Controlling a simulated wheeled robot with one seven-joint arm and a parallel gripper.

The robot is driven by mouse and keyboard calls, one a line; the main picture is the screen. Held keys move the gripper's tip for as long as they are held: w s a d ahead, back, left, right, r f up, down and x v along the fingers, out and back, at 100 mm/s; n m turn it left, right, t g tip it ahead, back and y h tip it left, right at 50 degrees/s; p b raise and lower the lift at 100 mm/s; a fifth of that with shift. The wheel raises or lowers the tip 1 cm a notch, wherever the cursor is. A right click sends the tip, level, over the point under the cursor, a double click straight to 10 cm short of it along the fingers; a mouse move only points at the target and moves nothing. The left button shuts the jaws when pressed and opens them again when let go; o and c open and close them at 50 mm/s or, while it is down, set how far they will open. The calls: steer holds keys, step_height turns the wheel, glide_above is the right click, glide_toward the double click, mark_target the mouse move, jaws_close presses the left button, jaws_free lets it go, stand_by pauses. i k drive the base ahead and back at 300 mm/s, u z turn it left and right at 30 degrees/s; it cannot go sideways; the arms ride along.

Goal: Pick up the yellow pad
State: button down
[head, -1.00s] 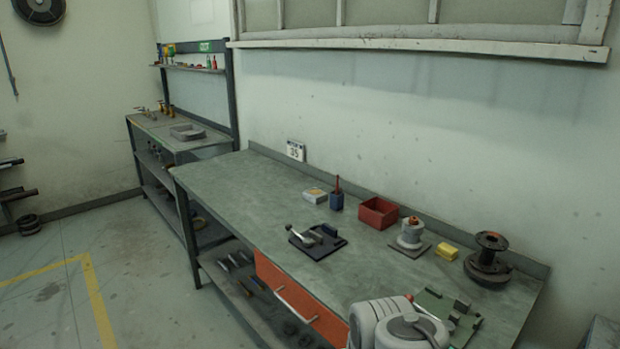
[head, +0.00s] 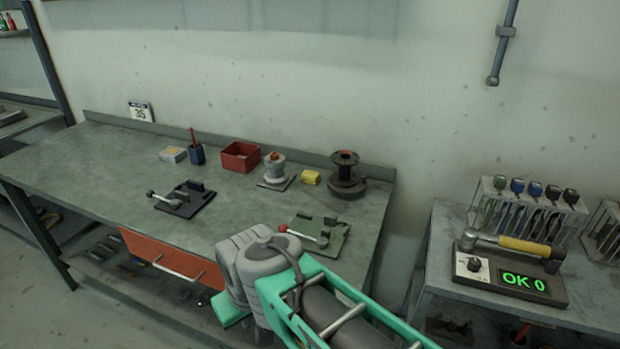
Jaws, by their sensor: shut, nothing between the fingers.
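The yellow pad (head: 311,177) is a small yellow block lying on the green-grey workbench (head: 110,165) near its back right. It sits between a grey cylindrical part with an orange-red top (head: 274,168) on a square plate and a dark spool-like part (head: 346,178). Nothing hides it and nothing touches it from above. My arm crosses the front right of the view, nearer than the pad. My gripper does not show in the head view.
A green plate with a red-knobbed lever (head: 318,238) lies in front of the pad. A dark lever fixture (head: 182,198), red bin (head: 240,157) and blue holder (head: 197,154) stand farther left. A side table (head: 450,300) holds a hammer and "OK 0" display.

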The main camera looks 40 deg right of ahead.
mark_target(313, 177)
steer(key=u, duration=1.65)
steer(key=i, duration=1.3)
steer(key=z, duration=3.3)
steer(key=i, duration=0.5)
steer(key=u, duration=0.1)
